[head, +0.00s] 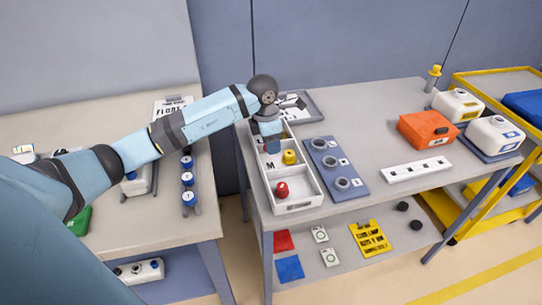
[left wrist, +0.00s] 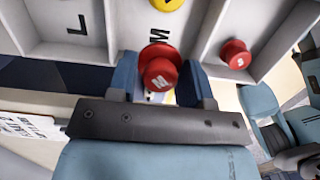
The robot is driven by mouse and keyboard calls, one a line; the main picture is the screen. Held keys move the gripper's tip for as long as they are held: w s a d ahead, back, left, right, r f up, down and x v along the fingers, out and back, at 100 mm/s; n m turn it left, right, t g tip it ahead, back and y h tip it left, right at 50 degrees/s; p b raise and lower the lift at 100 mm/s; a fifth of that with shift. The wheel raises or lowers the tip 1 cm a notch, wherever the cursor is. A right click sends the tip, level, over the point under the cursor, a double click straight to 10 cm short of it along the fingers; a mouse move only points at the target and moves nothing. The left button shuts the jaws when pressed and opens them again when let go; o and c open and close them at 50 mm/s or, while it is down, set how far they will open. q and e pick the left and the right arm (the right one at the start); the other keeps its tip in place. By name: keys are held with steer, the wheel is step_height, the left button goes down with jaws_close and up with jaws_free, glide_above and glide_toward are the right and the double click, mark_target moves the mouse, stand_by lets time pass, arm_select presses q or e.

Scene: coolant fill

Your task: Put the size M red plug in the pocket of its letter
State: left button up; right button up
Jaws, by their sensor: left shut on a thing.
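My left gripper (left wrist: 160,75) is shut on a red plug (left wrist: 160,68) marked with a white M. In the head view the gripper (head: 270,140) is over the far part of the white sorting tray (head: 300,205); the held plug is not clear there. In the left wrist view the plug is near the edge of the pocket lettered M (left wrist: 158,38), which holds a yellow plug (left wrist: 167,4). The pocket lettered L (left wrist: 77,25) is to its left. Another red plug (left wrist: 236,54), with a white letter that looks like M, lies in the pocket on the right.
A blue-grey plate (head: 327,160) with several round sockets lies right of the tray. An orange canister (head: 427,130), white jugs (head: 457,105) and a white strip (head: 417,168) are farther right. Bare tabletop lies around the strip. Blue caps (head: 187,178) stand on the left table.

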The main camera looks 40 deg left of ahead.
mark_target(271, 165)
arm_select(q)
step_height(271, 165, down, 6)
steer(key=shift+r, duration=0.2)
steer(key=shift+f, duration=0.1)
arm_select(e)
steer(key=shift+s+a+f, duration=0.15)
steer(key=shift+s+a, duration=0.05)
steer(key=shift+s, duration=0.15)
arm_select(q)
steer(key=shift+f, duration=0.1)
arm_select(e)
steer(key=shift+w, duration=0.1)
arm_select(q)
steer(key=o, duration=0.9)
arm_select(e)
steer(key=shift+w, duration=0.15)
